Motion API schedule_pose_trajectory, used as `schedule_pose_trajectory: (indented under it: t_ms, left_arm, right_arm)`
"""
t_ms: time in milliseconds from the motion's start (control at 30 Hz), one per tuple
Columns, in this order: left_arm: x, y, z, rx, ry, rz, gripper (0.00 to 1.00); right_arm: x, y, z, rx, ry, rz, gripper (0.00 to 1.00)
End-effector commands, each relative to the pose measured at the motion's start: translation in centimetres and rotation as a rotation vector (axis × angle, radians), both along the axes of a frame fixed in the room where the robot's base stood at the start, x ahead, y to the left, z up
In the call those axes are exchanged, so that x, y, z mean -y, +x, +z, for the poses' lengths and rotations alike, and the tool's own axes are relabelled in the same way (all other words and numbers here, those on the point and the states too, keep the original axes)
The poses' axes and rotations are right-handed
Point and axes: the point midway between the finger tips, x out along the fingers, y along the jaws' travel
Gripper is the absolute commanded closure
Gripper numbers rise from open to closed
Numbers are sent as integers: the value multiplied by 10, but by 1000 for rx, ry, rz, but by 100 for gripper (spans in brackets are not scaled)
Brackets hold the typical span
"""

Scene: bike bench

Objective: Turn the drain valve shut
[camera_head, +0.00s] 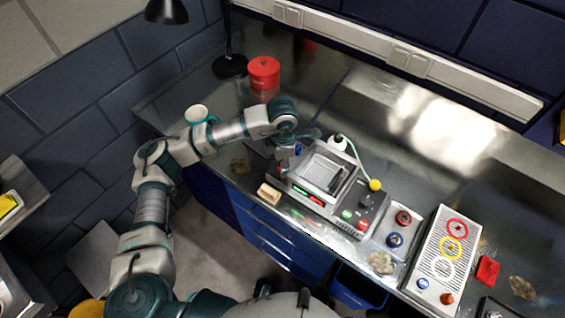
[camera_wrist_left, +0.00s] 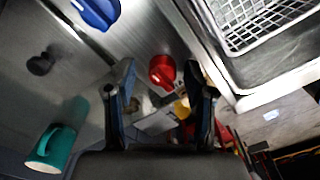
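The machine (camera_head: 322,172) with a wire basket in its open tank stands on the steel bench; its tank edge and basket (camera_wrist_left: 255,25) also fill the upper right of the left wrist view. A red knob (camera_wrist_left: 162,72) shows in the left wrist view, between the finger lines; it may be the drain valve, but its angle is unclear. My left gripper (camera_wrist_left: 162,78) is open, with its fingers apart on either side of the knob in the picture. I cannot tell whether they touch it. In the head view the left gripper (camera_head: 290,145) is at the machine's left side, partly hidden. My right gripper is not in view.
A blue object (camera_wrist_left: 97,10) lies near the knob. A red canister (camera_head: 264,73), a lamp base (camera_head: 229,66) and a mug (camera_head: 198,114) stand at the bench's left. A white bottle (camera_head: 338,143) is behind the machine. A wooden block (camera_head: 269,193) lies near the front edge.

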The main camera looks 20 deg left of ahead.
Motion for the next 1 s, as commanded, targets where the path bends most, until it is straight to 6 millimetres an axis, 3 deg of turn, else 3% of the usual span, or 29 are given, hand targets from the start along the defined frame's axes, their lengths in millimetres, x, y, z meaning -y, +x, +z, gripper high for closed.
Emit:
schedule_pose_trajectory:
  t_ms: [367, 800, 1000]
  left_arm:
    - [0, -1, 9, 0, 1, -2, 44]
    - [0, 1, 98, 0, 0, -1, 44]
    - [0, 1, 116, -4, 0, -1, 44]
  right_arm:
    - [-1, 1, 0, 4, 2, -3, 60]
    - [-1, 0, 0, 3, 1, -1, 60]
    - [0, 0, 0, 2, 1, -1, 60]
